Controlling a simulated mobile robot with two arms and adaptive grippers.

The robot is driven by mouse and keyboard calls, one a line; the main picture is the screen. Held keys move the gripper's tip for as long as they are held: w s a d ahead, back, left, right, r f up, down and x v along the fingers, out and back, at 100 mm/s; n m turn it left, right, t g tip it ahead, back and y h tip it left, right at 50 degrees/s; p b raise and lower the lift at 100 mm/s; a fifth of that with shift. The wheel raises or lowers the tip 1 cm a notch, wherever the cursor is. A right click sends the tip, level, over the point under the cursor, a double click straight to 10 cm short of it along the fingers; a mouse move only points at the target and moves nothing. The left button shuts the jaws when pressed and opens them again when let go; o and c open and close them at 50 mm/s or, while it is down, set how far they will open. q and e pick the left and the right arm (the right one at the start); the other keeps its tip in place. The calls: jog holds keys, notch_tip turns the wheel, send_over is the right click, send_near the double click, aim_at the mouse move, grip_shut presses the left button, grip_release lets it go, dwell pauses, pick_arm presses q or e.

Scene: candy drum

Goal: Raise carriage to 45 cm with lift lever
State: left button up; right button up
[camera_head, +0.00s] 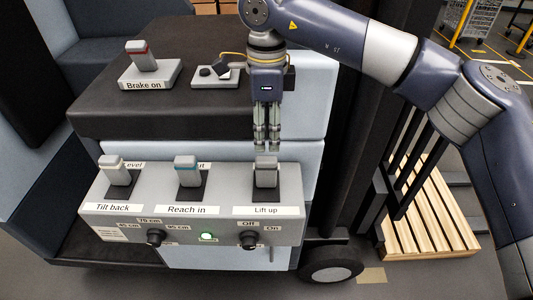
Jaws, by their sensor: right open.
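The lift lever (266,172), a grey block handle in a dark slot, stands at the right end of a grey control panel (140,218). Its front label (266,210) reads "Lift up". My right gripper (267,146) points down with its fingers just above and behind the lever's top. It is open, and I cannot tell whether the fingertips touch the lever. A height knob (155,237) with 45, 70 and 95 cm marks is on the panel front; its setting is too small to read. The carriage is not clearly identifiable. My left gripper is not in view.
The brake lever (141,58) stands behind on the dark top. A wooden pallet (430,222) lies at right.

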aim_at(266, 158)
jog(key=shift+s+f+p, duration=0.55)
jog(key=shift+s+f, duration=0.3)
jog(key=shift+f, duration=0.3)
jog(key=f, duration=0.1)
jog(key=f+p, duration=0.1)
jog(key=f, duration=0.1)
jog(key=shift+w+f, duration=0.2)
jog(key=shift+f, duration=0.05)
jog(key=f, duration=0.1)
jog(key=f+p, duration=0.1)
jog(key=shift+w+f, duration=0.25)
jog(key=shift+f, duration=0.1)
jog(key=shift+s+f, duration=0.15)
jog(key=shift+f, duration=0.45)
jog(key=shift+c, duration=1.4)
grip_shut()
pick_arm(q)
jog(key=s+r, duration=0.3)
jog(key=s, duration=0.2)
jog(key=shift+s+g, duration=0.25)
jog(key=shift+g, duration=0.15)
